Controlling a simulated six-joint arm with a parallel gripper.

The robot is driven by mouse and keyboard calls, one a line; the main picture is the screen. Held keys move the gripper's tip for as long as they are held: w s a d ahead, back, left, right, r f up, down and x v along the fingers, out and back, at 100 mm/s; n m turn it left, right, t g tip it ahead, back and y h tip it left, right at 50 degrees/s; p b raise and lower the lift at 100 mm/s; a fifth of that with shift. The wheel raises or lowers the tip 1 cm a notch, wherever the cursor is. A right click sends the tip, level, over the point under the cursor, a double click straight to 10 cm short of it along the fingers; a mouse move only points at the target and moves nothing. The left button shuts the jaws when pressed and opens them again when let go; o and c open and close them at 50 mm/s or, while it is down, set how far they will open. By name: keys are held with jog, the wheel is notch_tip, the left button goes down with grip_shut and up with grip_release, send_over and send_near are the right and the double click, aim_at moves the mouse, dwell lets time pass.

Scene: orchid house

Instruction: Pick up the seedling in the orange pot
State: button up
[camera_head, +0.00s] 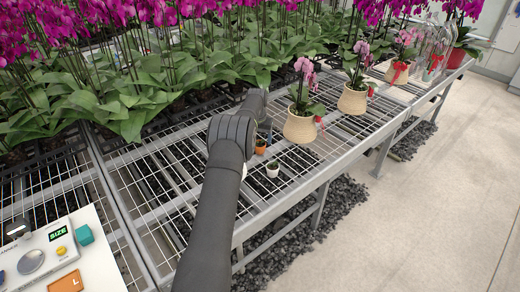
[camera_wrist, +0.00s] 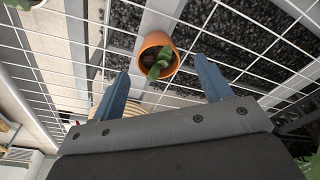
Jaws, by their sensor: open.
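The orange pot (camera_wrist: 158,71) with a small green seedling (camera_wrist: 160,63) stands on the wire bench, seen from above in the wrist view. In the head view the orange pot (camera_head: 260,147) is small and sits just right of my arm. My gripper (camera_wrist: 162,77) is open, and its two blue-grey fingers lie on either side of the pot's lower edge in the wrist view. No contact with the pot shows. In the head view the gripper's fingers are hidden behind my arm.
A small white pot (camera_head: 272,170) with a plant stands close to the orange pot. A woven pot (camera_head: 299,127) with a pink orchid stands to the right, with more potted orchids beyond. Dense leafy orchids (camera_head: 130,100) fill the back. A control panel (camera_head: 65,255) is at lower left.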

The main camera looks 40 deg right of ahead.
aim_at(260, 145)
jog(key=f, duration=0.4)
jog(key=shift+d, duration=0.25)
jog(key=c, duration=1.1)
jog(key=shift+o, duration=0.2)
